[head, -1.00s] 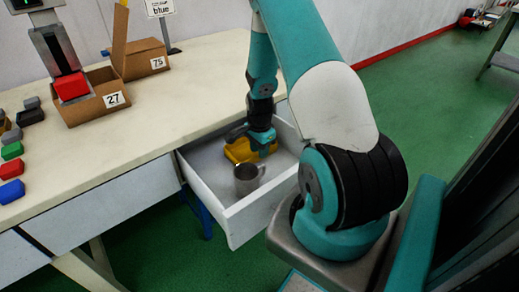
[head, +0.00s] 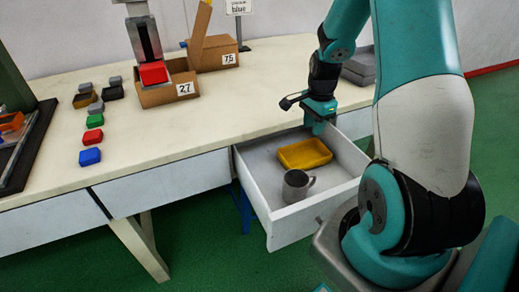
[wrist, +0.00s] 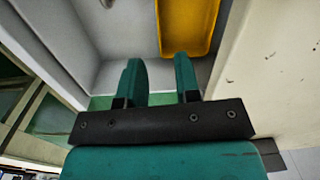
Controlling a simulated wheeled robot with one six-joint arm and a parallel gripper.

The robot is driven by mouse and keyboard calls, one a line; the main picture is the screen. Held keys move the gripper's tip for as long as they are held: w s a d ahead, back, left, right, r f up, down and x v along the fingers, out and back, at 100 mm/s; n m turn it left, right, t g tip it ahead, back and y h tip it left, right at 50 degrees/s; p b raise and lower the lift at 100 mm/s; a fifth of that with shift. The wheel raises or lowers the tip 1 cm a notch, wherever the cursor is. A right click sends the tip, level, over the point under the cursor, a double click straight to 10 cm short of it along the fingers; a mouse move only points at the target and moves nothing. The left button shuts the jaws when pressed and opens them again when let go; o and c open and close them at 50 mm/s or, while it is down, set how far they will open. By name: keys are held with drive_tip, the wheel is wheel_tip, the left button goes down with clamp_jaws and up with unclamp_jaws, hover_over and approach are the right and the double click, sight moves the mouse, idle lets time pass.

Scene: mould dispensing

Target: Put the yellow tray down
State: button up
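The yellow tray (head: 304,154) lies flat in the open white drawer (head: 256,193), towards its back. A grey metal mug (head: 297,186) stands in the drawer in front of the tray. My gripper (head: 318,128) is above the back of the drawer, apart from the tray. In the wrist view the two teal fingers of my gripper (wrist: 160,75) are spread with nothing between them, and the yellow tray (wrist: 188,25) shows beyond the fingertips.
The cream table top (head: 200,130) lies behind and left of the drawer. Cardboard boxes marked 27 (head: 165,93) and 75 (head: 215,55) stand on it, with several coloured blocks at left. Grey trays (head: 360,65) lie at the back right.

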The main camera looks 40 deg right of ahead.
drive_tip(key=a+r+n+y, duration=0.1)
drive_tip(key=a+r+n, duration=0.3)
drive_tip(key=a, duration=0.3)
drive_tip(key=a+r+n+t, duration=0.1)
drive_tip(key=a+r+n, duration=0.3)
drive_tip(key=a, duration=0.3)
drive_tip(key=a+r+n+y, duration=0.1)
drive_tip(key=a+r+n, duration=0.2)
drive_tip(key=a, duration=0.3)
drive_tip(key=s+a+r+n+y, duration=0.1)
drive_tip(key=s+a+r+n, duration=0.3)
drive_tip(key=s+a+n, duration=0.4)
drive_tip(key=s+a+r+n+g+y, duration=0.1)
drive_tip(key=s+a+r+n, duration=0.3)
drive_tip(key=s+a+n, duration=0.3)
drive_tip(key=shift+s+a+n, duration=0.4)
drive_tip(key=shift+s+a, duration=0.1)
drive_tip(key=shift+a, duration=0.3)
